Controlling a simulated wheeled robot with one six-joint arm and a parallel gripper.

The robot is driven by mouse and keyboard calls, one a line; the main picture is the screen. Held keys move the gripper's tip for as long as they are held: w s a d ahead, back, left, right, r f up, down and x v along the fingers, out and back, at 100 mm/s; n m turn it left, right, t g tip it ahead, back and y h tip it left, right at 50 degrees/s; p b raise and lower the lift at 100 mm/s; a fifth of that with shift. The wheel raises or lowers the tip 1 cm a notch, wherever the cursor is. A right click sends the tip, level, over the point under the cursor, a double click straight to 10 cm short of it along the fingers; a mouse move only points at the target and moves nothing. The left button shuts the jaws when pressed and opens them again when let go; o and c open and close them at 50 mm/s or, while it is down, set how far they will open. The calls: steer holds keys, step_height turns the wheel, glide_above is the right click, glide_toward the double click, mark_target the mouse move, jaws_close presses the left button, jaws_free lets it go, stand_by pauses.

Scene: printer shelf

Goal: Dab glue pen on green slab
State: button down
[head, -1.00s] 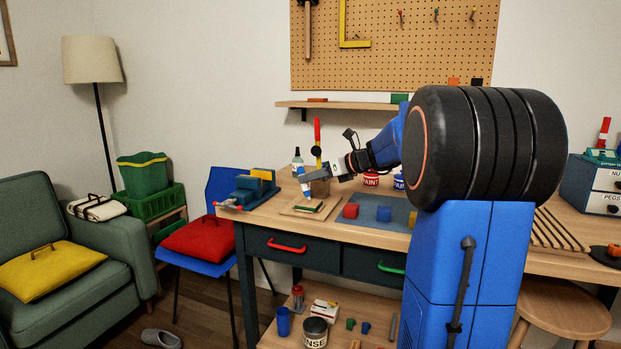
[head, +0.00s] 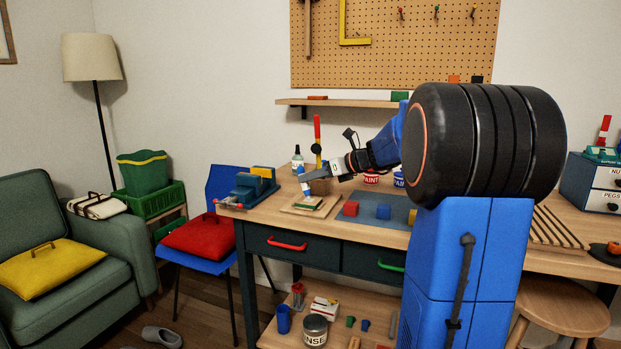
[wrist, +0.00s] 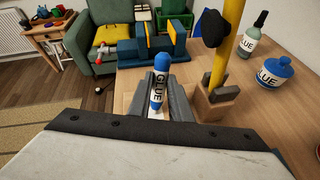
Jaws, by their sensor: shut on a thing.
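The glue pen (wrist: 158,88), white with a blue cap end and "GLUE" lettering, is held between the two grey fingers of my gripper (wrist: 160,100) in the wrist view. In the head view my gripper (head: 306,176) holds the pen (head: 305,187) tilted slightly, its lower end over the green slab (head: 311,205). The slab lies on a pale wooden board (head: 293,209) on the workbench. Whether the pen's tip touches the slab is too small to tell. The slab is hidden in the wrist view.
A blue vise (head: 246,190) stands left of the board. A blue mat (head: 364,219) with red and blue cubes lies to the right. A glue bottle (wrist: 251,36), a blue-lidded glue jar (wrist: 275,75) and a wooden holder (wrist: 215,101) with a yellow-handled tool stand close to my gripper.

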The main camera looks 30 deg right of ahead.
step_height(320, 180, up, 7)
stand_by(1.1)
stand_by(0.5)
